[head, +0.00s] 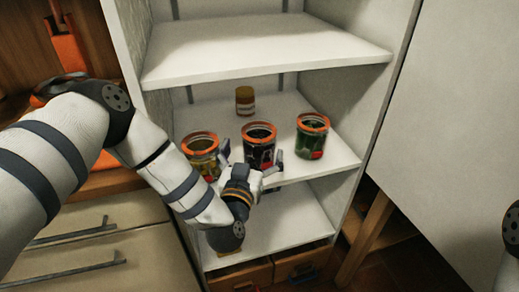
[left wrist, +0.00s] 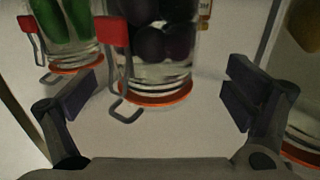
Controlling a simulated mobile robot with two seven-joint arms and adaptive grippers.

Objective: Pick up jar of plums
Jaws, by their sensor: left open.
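The jar of plums (head: 259,148) stands upright on the middle shelf, between two other jars. It is clear glass with dark purple fruit, an orange rim and a wire clasp with a red tab. In the left wrist view, the jar of plums (left wrist: 158,55) appears upside down, its orange rim lowest. My left gripper (head: 251,160) is open in front of the jar, one finger towards each side. In the left wrist view the open fingers of my left gripper (left wrist: 160,102) show a gap on both sides of the jar. My right gripper is out of view.
A jar with yellowish contents (head: 201,155) stands close on the left, a jar with green contents (head: 311,137) on the right. A small brown jar (head: 245,100) stands behind. The upper shelf (head: 262,50) is bare above them; the cabinet's side wall bounds the right.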

